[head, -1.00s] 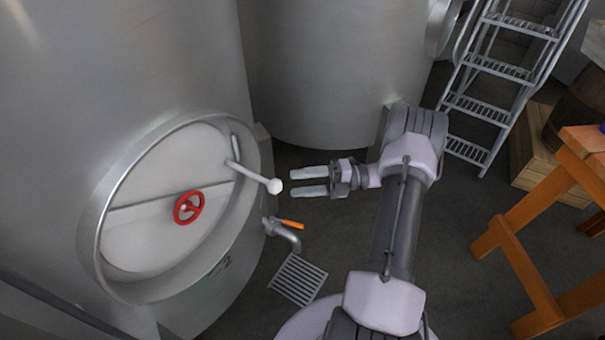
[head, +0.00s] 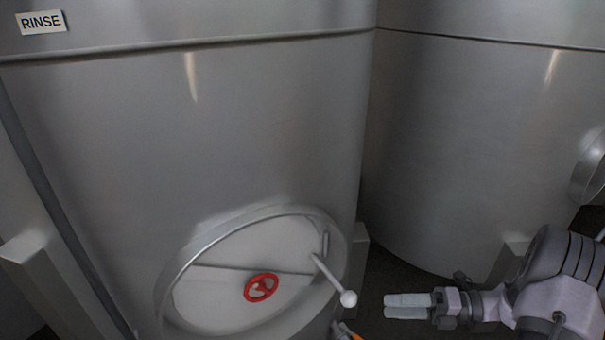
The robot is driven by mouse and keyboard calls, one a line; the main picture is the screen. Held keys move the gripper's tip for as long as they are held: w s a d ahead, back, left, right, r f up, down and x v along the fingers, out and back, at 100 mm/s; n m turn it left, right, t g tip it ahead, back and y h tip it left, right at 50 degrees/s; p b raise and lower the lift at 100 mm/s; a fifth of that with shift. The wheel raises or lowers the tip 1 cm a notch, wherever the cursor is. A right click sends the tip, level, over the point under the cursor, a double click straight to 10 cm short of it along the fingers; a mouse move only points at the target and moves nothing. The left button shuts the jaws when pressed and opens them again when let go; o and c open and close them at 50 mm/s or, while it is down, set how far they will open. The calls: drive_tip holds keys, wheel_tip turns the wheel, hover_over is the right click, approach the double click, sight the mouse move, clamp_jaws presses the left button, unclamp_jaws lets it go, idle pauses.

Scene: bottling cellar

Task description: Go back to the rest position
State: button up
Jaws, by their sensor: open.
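My gripper (head: 408,306) is at the lower right of the head view, its two pale fingers pointing left. The fingers are a little apart, with nothing between them. It is to the right of the white ball-ended lever (head: 348,298) on the round tank hatch (head: 215,300), with a gap between them. My arm runs off the lower right edge, so most of it is out of view.
A large steel tank (head: 215,120) with a RINSE sign (head: 41,21) fills the left. The hatch has a red handwheel (head: 261,288). A second steel tank (head: 470,130) stands behind my gripper. Part of an orange tap handle (head: 348,331) shows at the bottom.

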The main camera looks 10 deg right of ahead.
drive_tip(key=s+a+r+n+g+h, duration=0.3)
drive_tip(key=a+r+n+g+h, duration=0.15)
drive_tip(key=a+r+n, duration=0.5)
drive_tip(key=s+a+r+n+t+h+b, duration=0.1)
drive_tip(key=s+a+r+n+t+h, duration=0.1)
drive_tip(key=n, duration=0.9)
drive_tip(key=s+a+r+n+t+h, duration=0.3)
drive_tip(key=s+a+r+n+h, duration=0.2)
drive_tip(key=s+a+n, duration=0.3)
drive_tip(key=s+n+h, duration=0.1)
drive_tip(key=s+n, duration=0.1)
drive_tip(key=n, duration=0.2)
drive_tip(key=shift+s+a+b, duration=0.15)
drive_tip(key=shift+s+b, duration=0.05)
drive_tip(key=shift+b, duration=0.15)
drive_tip(key=shift+h, duration=0.25)
